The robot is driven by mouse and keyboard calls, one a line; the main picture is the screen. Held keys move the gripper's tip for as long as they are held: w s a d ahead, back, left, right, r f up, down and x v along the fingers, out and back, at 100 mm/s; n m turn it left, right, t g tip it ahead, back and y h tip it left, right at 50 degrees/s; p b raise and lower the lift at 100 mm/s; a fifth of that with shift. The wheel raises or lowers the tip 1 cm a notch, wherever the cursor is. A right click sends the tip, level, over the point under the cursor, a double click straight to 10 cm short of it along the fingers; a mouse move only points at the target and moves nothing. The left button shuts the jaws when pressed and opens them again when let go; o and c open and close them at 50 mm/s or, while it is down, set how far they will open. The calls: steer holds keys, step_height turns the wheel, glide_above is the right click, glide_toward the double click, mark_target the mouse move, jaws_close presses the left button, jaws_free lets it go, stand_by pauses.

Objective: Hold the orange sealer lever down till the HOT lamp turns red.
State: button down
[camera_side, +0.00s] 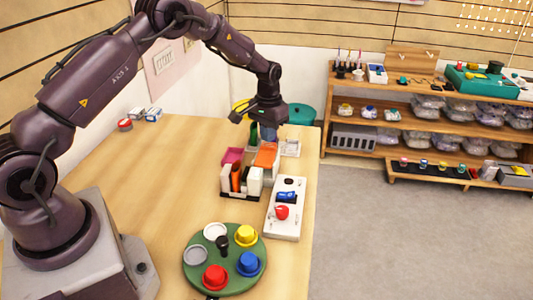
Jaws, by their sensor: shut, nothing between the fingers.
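The orange sealer lever (266,155) shows near the far right part of the table, just beyond a dark-edged rack of upright items. My gripper (268,139) points down directly over the lever's far end, with its fingers shut and empty. The tips appear at or very close to the lever; I cannot tell whether they touch it or how far it is pressed. The sealer's body is mostly hidden behind the rack and my gripper. I cannot make out the HOT lamp or its colour.
The rack (228,194) stands just in front of the lever. A white panel (292,222) with a blue part and a red knob lies nearer. A green round tray (220,281) holds coloured round pieces. Small boxes sit at the far left. The left-middle of the table is clear.

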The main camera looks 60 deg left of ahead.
mark_target(268, 146)
steer(key=shift+f, duration=0.9)
steer(key=shift+s+d+f, duration=0.15)
steer(key=shift+f, duration=0.9)
stand_by(1.0)
steer(key=shift+w+a+r, duration=0.15)
steer(key=shift+r, duration=2.05)
steer(key=shift+w+a+r, duration=0.1)
steer(key=shift+w+r, duration=0.05)
steer(key=shift+r, duration=2.05)
